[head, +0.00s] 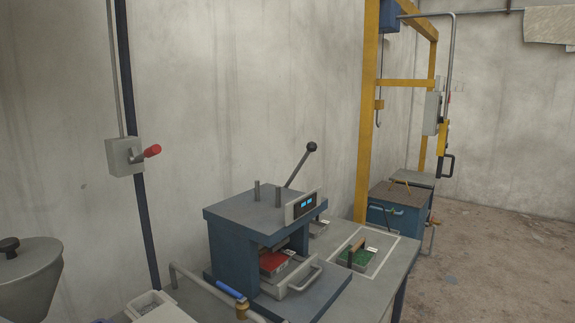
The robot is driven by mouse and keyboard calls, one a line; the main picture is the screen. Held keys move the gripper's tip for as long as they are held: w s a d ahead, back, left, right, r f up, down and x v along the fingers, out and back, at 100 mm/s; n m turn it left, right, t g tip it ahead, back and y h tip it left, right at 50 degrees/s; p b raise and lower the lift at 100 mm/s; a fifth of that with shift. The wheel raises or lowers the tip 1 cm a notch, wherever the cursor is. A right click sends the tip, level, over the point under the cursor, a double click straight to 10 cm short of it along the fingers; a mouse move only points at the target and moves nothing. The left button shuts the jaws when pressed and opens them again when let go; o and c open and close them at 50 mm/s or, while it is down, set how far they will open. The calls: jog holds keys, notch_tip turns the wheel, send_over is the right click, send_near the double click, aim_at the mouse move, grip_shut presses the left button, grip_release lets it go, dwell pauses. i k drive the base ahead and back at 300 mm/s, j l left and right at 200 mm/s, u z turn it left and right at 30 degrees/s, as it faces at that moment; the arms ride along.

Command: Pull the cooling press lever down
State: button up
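The blue press (243,236) stands on a grey workbench in the head view. Its lever (299,167) rises from the top plate and tilts up to the right, ending in a black ball knob (311,147). A small display with blue digits (304,204) is on the press front. A red block (273,262) sits in a metal tray with a handle (300,281) inside the press opening. My gripper is not in view.
A tray with a green block (354,258) lies on the bench (382,280) at the right. A blue-handled valve pipe (228,289) runs before the press. A wall switch box (125,156) with a red handle is at left. A yellow frame (369,110) and blue cabinet (392,222) stand behind.

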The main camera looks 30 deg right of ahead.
aim_at(311, 146)
jog(key=k+l, duration=0.15)
jog(key=l, duration=0.2)
jog(key=k+l, duration=0.2)
jog(key=l, duration=0.15)
jog(key=l+u, duration=0.1)
jog(key=l, duration=0.45)
jog(key=l+u, duration=0.15)
jog(key=l, duration=0.35)
jog(key=k+l+u, duration=0.1)
jog(key=l, duration=0.4)
jog(key=k+l+u, duration=0.15)
jog(key=l, duration=0.4)
